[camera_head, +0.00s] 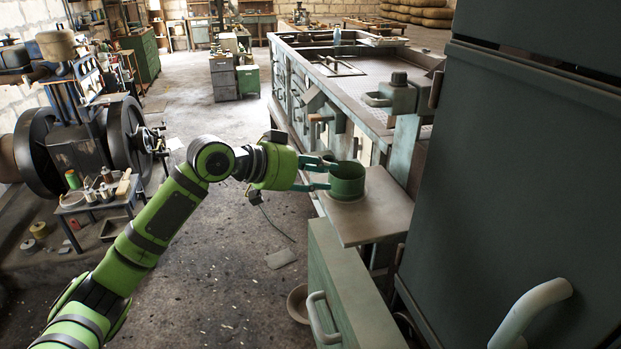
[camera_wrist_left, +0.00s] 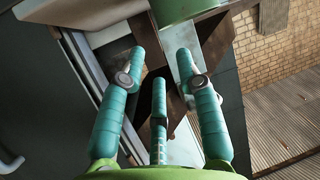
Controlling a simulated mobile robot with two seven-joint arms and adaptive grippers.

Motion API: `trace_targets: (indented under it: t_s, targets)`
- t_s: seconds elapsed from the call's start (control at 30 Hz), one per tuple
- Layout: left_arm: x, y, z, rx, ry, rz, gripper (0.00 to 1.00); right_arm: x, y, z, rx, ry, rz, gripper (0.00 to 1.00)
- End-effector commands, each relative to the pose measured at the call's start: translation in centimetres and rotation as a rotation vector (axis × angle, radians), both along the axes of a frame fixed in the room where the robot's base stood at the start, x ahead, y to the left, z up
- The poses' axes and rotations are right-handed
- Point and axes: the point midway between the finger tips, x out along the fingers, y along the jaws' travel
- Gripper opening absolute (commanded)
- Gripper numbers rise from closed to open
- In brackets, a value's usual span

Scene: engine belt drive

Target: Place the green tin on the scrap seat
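The green tin (camera_head: 347,186) is an open-topped cylinder. It stands upright, apparently resting on a flat brown plate (camera_head: 378,216) that juts from the long bench and looks like the scrap seat. My left gripper (camera_head: 328,174) is just left of the tin, its teal fingers pointing at it and their tips by its near side. In the left wrist view the fingers (camera_wrist_left: 162,58) are spread with nothing between them. A green curved surface, likely the tin, shows beyond the tips at the top edge (camera_wrist_left: 180,9). I cannot tell whether a fingertip touches it. My right gripper is not visible.
A tall dark green cabinet (camera_head: 520,170) closes off the right side. A green drawer unit with a pale handle (camera_head: 318,318) stands below the plate. The long bench (camera_head: 385,80) runs behind. A bowl (camera_head: 298,303) lies on the floor. Open floor lies to the left.

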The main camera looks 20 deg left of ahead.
Motion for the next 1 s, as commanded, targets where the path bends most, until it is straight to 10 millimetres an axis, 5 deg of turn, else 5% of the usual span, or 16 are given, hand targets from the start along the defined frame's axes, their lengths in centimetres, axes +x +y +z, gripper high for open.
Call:
trace_targets:
  t_s: [0.23,0.57,0.67,0.77,0.87,1.0]
  targets:
    - [-1.6,1.5,0.9,0.001,0.001,0.000,0.34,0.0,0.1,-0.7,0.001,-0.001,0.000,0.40]
    - [-1.2,1.8,0.1,-0.009,0.014,0.018,0.34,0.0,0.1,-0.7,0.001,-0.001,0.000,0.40]
    - [0.5,2.8,-3.4,-0.032,0.054,0.084,0.34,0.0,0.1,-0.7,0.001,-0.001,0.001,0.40]
    - [2.4,4.7,-9.7,-0.053,0.118,0.193,0.34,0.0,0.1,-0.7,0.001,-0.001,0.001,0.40]
    - [3.1,6.7,-17.7,-0.047,0.194,0.311,0.34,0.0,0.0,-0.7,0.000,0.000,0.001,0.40]
    - [1.5,9.1,-28.8,-0.001,0.295,0.445,0.34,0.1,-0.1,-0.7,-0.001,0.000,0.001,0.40]
